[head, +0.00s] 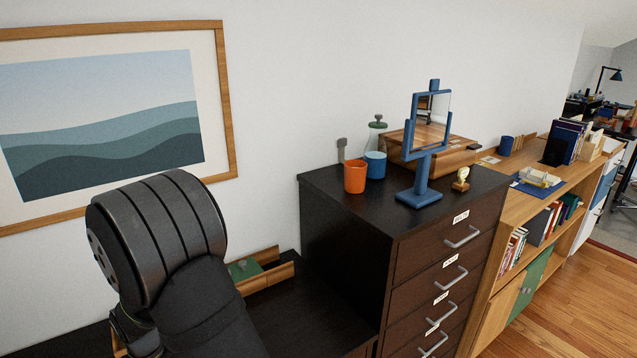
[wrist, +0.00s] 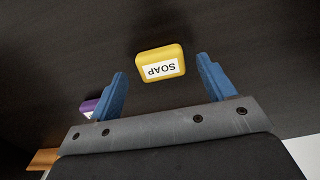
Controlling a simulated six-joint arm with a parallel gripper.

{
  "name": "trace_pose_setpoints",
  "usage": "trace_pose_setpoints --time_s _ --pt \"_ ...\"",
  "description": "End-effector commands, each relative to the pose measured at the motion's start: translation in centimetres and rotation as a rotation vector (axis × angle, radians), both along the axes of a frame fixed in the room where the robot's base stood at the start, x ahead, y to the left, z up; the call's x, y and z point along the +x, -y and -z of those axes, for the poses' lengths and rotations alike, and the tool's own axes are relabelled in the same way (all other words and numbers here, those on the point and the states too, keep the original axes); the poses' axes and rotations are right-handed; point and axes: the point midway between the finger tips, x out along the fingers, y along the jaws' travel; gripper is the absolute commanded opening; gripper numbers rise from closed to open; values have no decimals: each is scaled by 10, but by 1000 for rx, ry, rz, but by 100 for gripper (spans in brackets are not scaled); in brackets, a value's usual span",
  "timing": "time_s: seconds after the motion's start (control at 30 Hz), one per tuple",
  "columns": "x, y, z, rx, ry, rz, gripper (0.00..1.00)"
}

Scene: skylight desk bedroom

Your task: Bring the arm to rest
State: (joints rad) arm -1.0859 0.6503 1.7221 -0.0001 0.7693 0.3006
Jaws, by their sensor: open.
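My gripper (wrist: 162,88) shows in the wrist view with its two blue fingers spread apart. It is open, with nothing held between the fingers. A yellow soap block (wrist: 162,63) with a white "SOAP" label lies on the dark surface (wrist: 60,55) beyond the fingertips, roughly centred between them. I cannot tell the exact gap to it. In the head view my arm (head: 165,250) fills the lower left, and my gripper is hidden there.
A purple item (wrist: 90,107) is partly hidden behind the left finger. A wooden tray (head: 262,272) lies beside my arm. The dark drawer cabinet (head: 350,240) holds an orange cup (head: 355,177), a blue cup (head: 376,165) and a blue-framed mirror (head: 424,140). A framed picture (head: 228,100) hangs behind.

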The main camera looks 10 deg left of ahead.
Motion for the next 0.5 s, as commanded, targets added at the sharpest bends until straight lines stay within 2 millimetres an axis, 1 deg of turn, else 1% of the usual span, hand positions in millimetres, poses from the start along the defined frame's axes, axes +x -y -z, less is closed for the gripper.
trace_pose_setpoints --time_s 0.03,0.1,0.13,0.2,0.37,0.5 --pt "0 1 10 -4 -2 0 76" --pt "0 1 22 -4 -2 0 76" --pt "0 0 24 -2 -1 0 76" --pt "1 -1 5 6 3 0 76" --pt "0 -1 -24 6 3 0 76" --pt "14 23 -38 1 1 5 76"
